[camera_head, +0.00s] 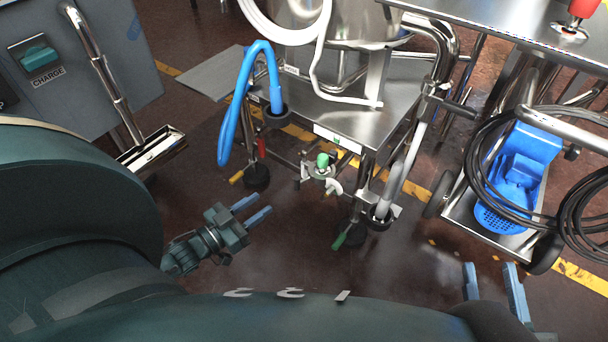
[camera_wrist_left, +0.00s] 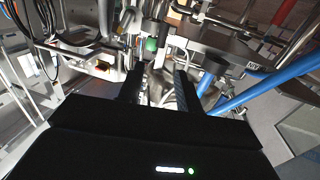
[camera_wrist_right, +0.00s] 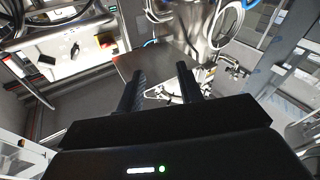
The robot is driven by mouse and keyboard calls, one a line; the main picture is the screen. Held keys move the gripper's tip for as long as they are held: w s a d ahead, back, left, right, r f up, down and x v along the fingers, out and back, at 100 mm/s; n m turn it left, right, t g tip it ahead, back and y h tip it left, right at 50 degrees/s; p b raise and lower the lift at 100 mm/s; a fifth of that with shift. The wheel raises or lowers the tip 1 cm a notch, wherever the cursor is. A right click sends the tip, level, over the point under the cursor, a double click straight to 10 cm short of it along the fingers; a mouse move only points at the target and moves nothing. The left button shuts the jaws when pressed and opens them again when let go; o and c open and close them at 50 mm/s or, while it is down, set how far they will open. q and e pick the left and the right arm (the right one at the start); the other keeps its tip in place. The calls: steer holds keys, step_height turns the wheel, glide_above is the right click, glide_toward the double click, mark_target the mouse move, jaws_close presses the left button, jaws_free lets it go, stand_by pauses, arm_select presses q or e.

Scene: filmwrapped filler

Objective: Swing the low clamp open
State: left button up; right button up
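Under the steel cart, in the head view, a small metal fitting (camera_head: 319,173) with a green knob (camera_head: 322,159) and a pale curved piece sits low; I take it to be the low clamp. I cannot tell its jaw or latch state. The green knob also shows in the left wrist view (camera_wrist_left: 151,44), beyond and between my fingertips. My left gripper (camera_head: 262,206) is open and empty, left of and nearer than the fitting, apart from it. My right gripper (camera_head: 490,273) is open and empty at the lower right, far from it.
The steel cart (camera_head: 395,92) carries a vessel above the fitting. A blue hose (camera_head: 246,85) hangs at its left and a grey hose (camera_head: 393,185) at its right. A cart with a blue pump (camera_head: 519,170) and black hoses stands right. Floor before the fitting is clear.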

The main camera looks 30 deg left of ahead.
mark_target(297, 178)
arm_select(q)
steer(key=b+x, duration=0.4)
steer(key=x, duration=0.9)
arm_select(e)
steer(key=shift+a+m+y, duration=0.35)
steer(key=shift+m+y, duration=0.15)
arm_select(q)
steer(key=shift+c, duration=0.4)
jaws_close()
